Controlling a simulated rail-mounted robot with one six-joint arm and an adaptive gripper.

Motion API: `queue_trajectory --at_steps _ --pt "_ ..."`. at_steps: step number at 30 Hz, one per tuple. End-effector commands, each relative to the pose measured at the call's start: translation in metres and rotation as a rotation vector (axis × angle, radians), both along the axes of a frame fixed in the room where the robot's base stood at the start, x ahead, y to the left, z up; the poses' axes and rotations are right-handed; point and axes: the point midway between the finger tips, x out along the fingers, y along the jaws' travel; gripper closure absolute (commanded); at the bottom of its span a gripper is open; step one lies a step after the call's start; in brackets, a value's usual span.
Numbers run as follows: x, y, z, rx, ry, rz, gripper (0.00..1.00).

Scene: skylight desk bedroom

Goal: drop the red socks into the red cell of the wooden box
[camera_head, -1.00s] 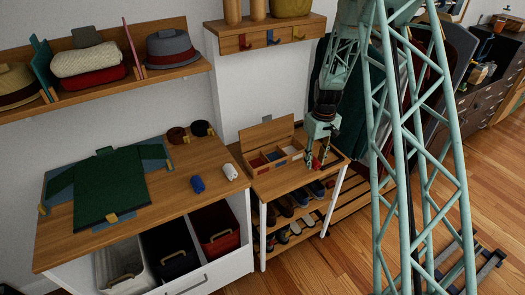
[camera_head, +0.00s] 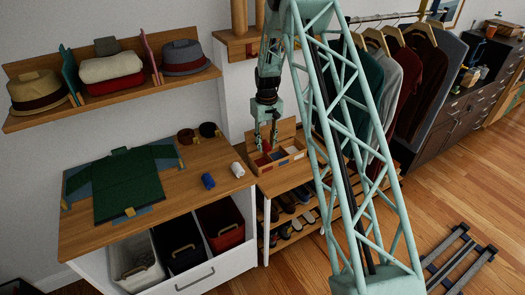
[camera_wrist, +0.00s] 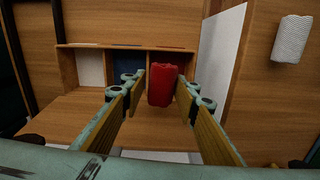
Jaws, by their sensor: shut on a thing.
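The red rolled socks (camera_wrist: 161,84) are between the fingers of my gripper (camera_wrist: 162,105) in the wrist view. In the head view my gripper (camera_head: 267,143) points down over the left end of the open wooden box (camera_head: 284,164). In the wrist view the pale cell (camera_wrist: 90,66) and the blue cell (camera_wrist: 127,66) show to the left of the socks. The socks overlap the third cell at that end and hide most of it. The head view shows red in the left cell. I cannot tell the exact height of the socks above the box.
The box stands on a wooden bench (camera_head: 296,177) over shoe shelves. White rolled socks (camera_head: 238,169) and blue rolled socks (camera_head: 208,181) lie on the desk (camera_head: 175,205) to the left, near a green sweater (camera_head: 128,185). The box's raised lid (camera_head: 285,130) is behind the cells.

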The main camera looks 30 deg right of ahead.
Motion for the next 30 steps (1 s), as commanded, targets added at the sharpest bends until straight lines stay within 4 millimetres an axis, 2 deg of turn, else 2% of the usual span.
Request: queue_trajectory --at_steps 17,30 --pt "0.001 -0.001 -0.001 0.0 0.001 -0.004 0.77" --pt "0.001 -0.001 -0.027 0.0 0.002 -0.004 0.77"
